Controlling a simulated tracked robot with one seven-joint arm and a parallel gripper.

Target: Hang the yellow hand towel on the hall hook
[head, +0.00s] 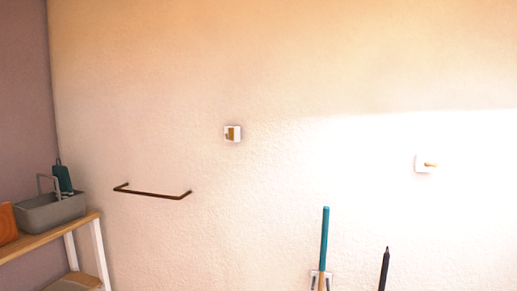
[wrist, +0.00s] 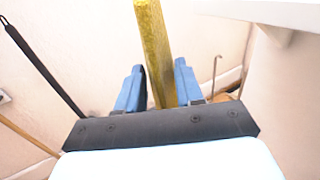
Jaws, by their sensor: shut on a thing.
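My gripper (wrist: 159,68) shows in the wrist view, its two blue fingers shut on the yellow hand towel (wrist: 153,35). The towel appears as a narrow yellow strip running from between the fingers to the top edge of the picture; its far end is out of view. A second white plate with a short brass peg (head: 426,163) is further right, also bare. Neither gripper nor towel shows in the head view.
A dark towel bar (head: 152,193) is on the wall at left, empty. A wooden shelf (head: 45,240) holds a grey caddy (head: 50,212) and an orange object. A teal handle (head: 325,235) and a black pole (head: 385,270) stand below. The wall between hook and peg is clear.

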